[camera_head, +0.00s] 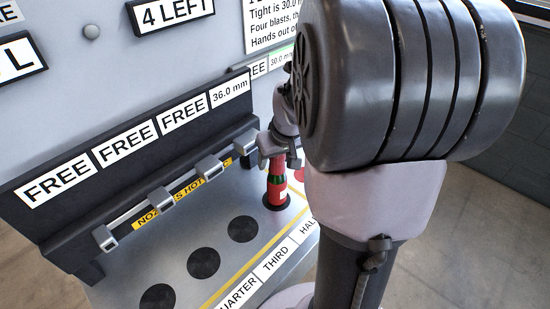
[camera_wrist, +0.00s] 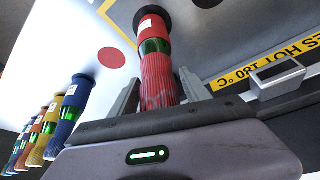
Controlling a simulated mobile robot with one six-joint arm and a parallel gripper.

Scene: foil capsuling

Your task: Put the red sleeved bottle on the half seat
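The red sleeved bottle (camera_head: 277,188) stands upright on a black round pad under the rack's 36.0 mm sign. In the wrist view the bottle (camera_wrist: 160,75) has a red sleeve, a green band and a red lower part with a white label. My gripper (camera_head: 277,158) is around its upper sleeve. In the wrist view the fingers (camera_wrist: 160,82) lie on both sides of the sleeve with narrow gaps, so it looks open. The sleeve's top end is hidden behind my gripper. The HALF label (camera_head: 308,226) is partly hidden by my arm; I cannot make out its seat.
Several bare black pads (camera_head: 203,263) run in a row below the rack (camera_head: 130,150) with its metal brackets. A yellow line separates them from the labels. A red disc (camera_wrist: 111,62) lies beside the bottle. Several sleeved bottles (camera_wrist: 70,105) stand at left in the wrist view.

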